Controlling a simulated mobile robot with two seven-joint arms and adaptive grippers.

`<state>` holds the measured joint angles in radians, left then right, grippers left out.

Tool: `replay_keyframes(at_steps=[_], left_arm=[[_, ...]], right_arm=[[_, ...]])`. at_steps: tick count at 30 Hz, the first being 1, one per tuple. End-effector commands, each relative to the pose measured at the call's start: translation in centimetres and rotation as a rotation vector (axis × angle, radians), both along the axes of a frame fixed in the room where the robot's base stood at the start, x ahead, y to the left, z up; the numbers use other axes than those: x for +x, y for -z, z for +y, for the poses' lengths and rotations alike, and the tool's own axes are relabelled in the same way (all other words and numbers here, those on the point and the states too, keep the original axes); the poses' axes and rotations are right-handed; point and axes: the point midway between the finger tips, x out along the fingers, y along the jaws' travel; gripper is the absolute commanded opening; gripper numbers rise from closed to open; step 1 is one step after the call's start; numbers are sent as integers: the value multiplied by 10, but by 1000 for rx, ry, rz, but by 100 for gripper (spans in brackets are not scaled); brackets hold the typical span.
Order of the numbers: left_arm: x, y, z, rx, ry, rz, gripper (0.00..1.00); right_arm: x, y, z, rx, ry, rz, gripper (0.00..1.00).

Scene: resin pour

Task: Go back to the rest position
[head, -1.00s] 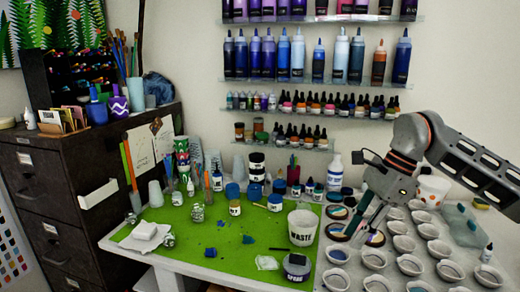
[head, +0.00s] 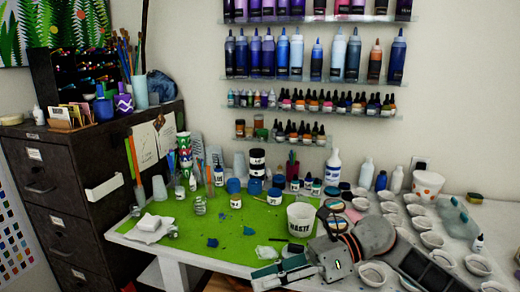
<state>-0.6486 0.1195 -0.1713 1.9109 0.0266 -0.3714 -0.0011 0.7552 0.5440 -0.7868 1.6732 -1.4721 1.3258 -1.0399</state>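My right gripper (head: 284,272) is low in the front middle of the head view, with its arm coming in from the lower right. Its fingers point left, near the front edge of the green mat (head: 190,233). A teal pad shows on one finger. No object shows held in it, but the angle does not show how far apart the fingers are. The gripper hides part of the table edge and a dark jar (head: 292,250). My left gripper is not in view.
A white WASTE cup (head: 301,219) stands just behind the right gripper. Several small white cups (head: 432,240) fill the table's right side, close to my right arm. Bottles and jars line the back. A dark drawer cabinet (head: 75,200) stands at left.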

Motion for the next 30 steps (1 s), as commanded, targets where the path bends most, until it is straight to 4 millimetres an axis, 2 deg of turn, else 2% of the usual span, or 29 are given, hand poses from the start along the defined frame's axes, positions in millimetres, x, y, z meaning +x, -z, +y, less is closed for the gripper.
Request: replay_keyframes(at_steps=[1, 3, 7, 11, 14, 17, 20, 22, 26, 30], left_arm=[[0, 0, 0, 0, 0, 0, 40], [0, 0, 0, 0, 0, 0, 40], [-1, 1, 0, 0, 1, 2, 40], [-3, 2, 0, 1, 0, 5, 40], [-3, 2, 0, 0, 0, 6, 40], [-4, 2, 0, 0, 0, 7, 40], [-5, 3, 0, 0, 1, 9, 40], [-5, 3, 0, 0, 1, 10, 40], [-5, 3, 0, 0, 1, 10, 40], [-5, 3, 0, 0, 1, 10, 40]], right_arm=[[-6, 0, 11, 87, 41, 88, 24], [-6, -6, 20, 201, 110, 212, 24], [3, -9, 22, 403, 254, 463, 24], [21, 2, 6, 590, 416, 741, 24], [35, 25, -16, 724, 551, 968, 24], [44, 61, -45, 849, 694, 1201, 24], [44, 111, -77, 967, 846, 1438, 24], [37, 151, -101, 1046, 958, 1605, 24], [6, 226, -141, 1172, 1158, 1882, 24], [-45, 299, -175, 1284, 1355, 2139, 24]])
